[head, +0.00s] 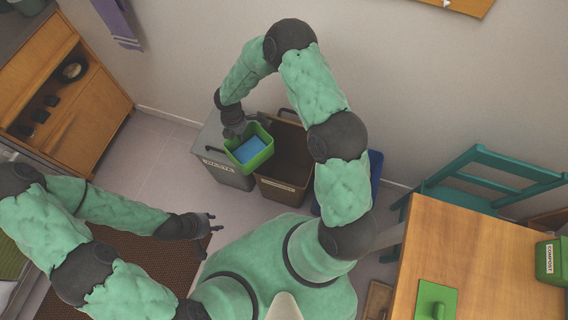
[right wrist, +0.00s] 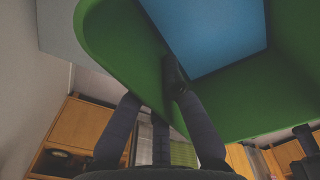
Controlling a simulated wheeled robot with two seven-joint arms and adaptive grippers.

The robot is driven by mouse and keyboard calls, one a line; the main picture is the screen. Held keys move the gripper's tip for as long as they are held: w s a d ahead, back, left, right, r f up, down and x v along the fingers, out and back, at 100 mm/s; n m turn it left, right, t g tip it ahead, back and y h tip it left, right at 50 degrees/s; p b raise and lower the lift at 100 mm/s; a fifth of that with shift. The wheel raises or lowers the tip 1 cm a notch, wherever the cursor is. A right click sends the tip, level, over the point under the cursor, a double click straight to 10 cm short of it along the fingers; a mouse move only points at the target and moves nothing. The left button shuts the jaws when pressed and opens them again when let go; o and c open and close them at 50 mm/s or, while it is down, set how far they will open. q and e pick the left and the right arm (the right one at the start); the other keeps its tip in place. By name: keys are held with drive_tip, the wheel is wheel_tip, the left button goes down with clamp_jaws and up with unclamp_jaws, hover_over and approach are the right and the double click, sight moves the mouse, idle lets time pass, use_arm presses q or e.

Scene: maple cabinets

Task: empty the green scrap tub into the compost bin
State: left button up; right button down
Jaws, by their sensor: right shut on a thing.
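The green scrap tub (head: 258,160) is held over the grey and brown bins in the head view. A flat blue patch (head: 250,149) shows inside it; I cannot tell if it is contents or the floor. My right gripper (head: 238,130) is shut on the tub's rim. In the right wrist view the tub (right wrist: 130,50) fills the top, with fingers on its wall. A small green bin (head: 550,262) labelled COMPOST stands on the wooden table at the far right, away from the tub. My left gripper (head: 214,222) is open and empty, low over the floor.
A grey bin (head: 226,174) labelled WASTE and a brown bin (head: 284,190) stand by the wall, with a blue bin (head: 375,165) to the right. A teal chair (head: 470,180) stands behind the wooden table (head: 480,245). A green flat object (head: 436,298) lies on it.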

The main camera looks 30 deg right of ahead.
sight(234, 149)
drive_tip(key=a+f+n, duration=0.1)
drive_tip(key=f+n, duration=0.1)
drive_tip(key=n, duration=0.1)
drive_tip(key=a+f+n, duration=0.1)
drive_tip(key=f+n, duration=0.2)
drive_tip(key=a+f+n, duration=0.1)
drive_tip(key=f+n, duration=0.1)
drive_tip(key=n, duration=0.1)
drive_tip(key=shift+w+a+f+n, duration=0.15)
drive_tip(key=shift+a+f+n, duration=0.1)
drive_tip(key=shift+f+n, duration=0.15)
drive_tip(key=s+a+f+n+p, duration=0.1)
drive_tip(key=a+f+n, duration=0.3)
drive_tip(key=f+n, duration=0.4)
drive_tip(key=n, duration=0.2)
drive_tip(key=shift+s+f+n, duration=0.35)
drive_tip(key=shift+s+n, duration=0.05)
